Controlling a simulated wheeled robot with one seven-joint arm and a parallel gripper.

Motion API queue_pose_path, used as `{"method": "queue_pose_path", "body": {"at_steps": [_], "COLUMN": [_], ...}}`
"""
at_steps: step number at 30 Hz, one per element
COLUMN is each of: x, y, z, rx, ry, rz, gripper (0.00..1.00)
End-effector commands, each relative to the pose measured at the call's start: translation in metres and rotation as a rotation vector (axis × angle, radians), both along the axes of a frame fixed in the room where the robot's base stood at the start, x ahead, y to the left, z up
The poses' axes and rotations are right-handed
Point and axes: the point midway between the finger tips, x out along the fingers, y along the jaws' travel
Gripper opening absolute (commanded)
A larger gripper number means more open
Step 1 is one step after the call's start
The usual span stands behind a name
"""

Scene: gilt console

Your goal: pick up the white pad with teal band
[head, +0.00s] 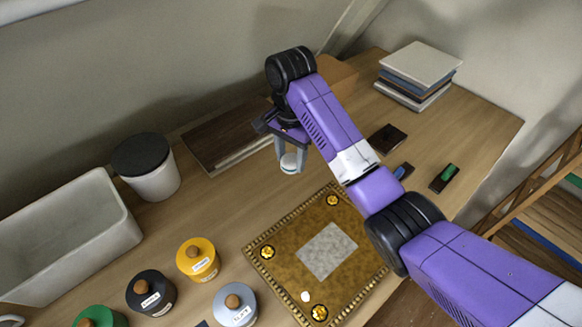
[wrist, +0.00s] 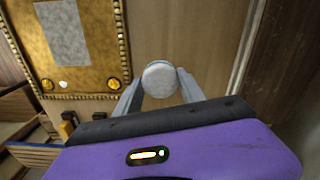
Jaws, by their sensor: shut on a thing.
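The white pad (head: 289,161) is a small round disc between the fingertips of my gripper (head: 290,167). In the wrist view the pad (wrist: 159,77) shows its pale round face, with a finger of my gripper (wrist: 159,88) on either side. My gripper is shut on it. A teal band cannot be made out in either view. The pad appears above the wooden tabletop, behind the gilt console; its exact height is hard to tell.
The gilt console (head: 283,271) has a grey square, gold corner studs and a small white spot. Several lidded jars, including a yellow one (head: 198,259), stand left of it. A white canister (head: 153,183), white bin (head: 75,240), dark board (head: 222,140) and stacked books (head: 420,65) surround it.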

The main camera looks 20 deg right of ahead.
Motion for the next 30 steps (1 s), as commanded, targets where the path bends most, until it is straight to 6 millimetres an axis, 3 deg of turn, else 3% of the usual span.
{"method": "queue_pose_path", "body": {"at_steps": [1, 11, 19, 30], "x": [0.0, 0.001, 0.001, 0.0], "y": [-0.001, -0.002, -0.001, 0.0], "z": [0.021, 0.082, 0.099, 0.102], "rx": [-0.002, -0.003, -0.002, -0.001], "ry": [0.0, -0.001, -0.003, 0.001], "rz": [-0.001, -0.001, 0.0, 0.0], "gripper": [0.09, 0.09, 0.09, 0.09]}}
